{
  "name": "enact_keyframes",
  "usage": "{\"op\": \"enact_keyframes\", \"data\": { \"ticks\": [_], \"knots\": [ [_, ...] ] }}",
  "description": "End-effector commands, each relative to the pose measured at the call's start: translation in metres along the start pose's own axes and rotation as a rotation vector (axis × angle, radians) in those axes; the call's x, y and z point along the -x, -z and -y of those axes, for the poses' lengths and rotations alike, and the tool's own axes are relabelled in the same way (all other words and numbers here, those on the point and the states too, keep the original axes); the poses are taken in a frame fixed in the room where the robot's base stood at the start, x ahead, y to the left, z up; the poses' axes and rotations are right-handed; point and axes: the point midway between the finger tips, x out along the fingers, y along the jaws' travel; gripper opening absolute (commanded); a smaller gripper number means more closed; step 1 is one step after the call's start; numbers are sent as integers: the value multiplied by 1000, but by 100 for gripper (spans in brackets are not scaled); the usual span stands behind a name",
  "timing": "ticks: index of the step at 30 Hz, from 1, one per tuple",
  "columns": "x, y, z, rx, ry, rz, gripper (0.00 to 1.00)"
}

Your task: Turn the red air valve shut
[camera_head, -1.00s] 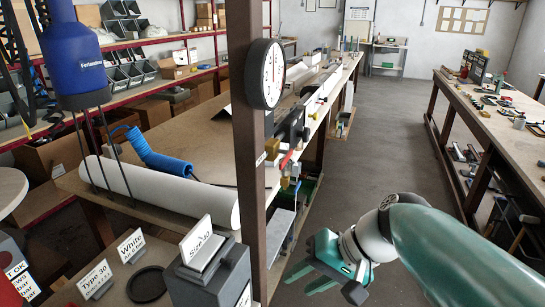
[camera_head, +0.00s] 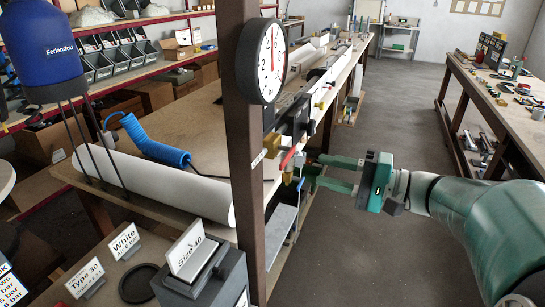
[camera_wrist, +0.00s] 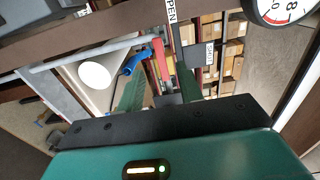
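The red air valve handle (camera_head: 287,158) sits on a brass fitting (camera_head: 289,176) beside the brown post, below the gauge, and slants in the head view. In the wrist view the red handle (camera_wrist: 158,54) shows between the green fingers, beyond their tips. A white label reading OPEN (camera_wrist: 171,10) is near it, and another label (camera_wrist: 209,56), apparently reading SHUT, is to the right. My gripper (camera_head: 320,169) is open and empty, its fingers pointing left at the valve, with a small gap to the handle. The gripper also shows in the wrist view (camera_wrist: 162,72).
The brown post (camera_head: 243,150) with a round gauge (camera_head: 271,62) stands close left of the valve. The long workbench (camera_head: 205,120) holds a white roll (camera_head: 150,182) and blue coiled hose (camera_head: 150,142). The aisle floor (camera_head: 385,125) is clear; another bench (camera_head: 500,100) stands at right.

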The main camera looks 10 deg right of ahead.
Motion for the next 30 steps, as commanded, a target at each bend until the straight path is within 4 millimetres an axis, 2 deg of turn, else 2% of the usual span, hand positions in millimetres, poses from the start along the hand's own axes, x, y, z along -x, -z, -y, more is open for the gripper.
{"op": "enact_keyframes", "data": {
  "ticks": [12,16,21,29,30],
  "knots": [
    [-85,-3,-1,-2,-2,9,36],
    [-106,-2,-1,-2,-3,9,36],
    [-119,0,-1,-1,-2,6,36],
    [-121,0,-1,-2,-2,6,36],
    [-121,0,-1,-2,-2,6,32]
  ]
}}
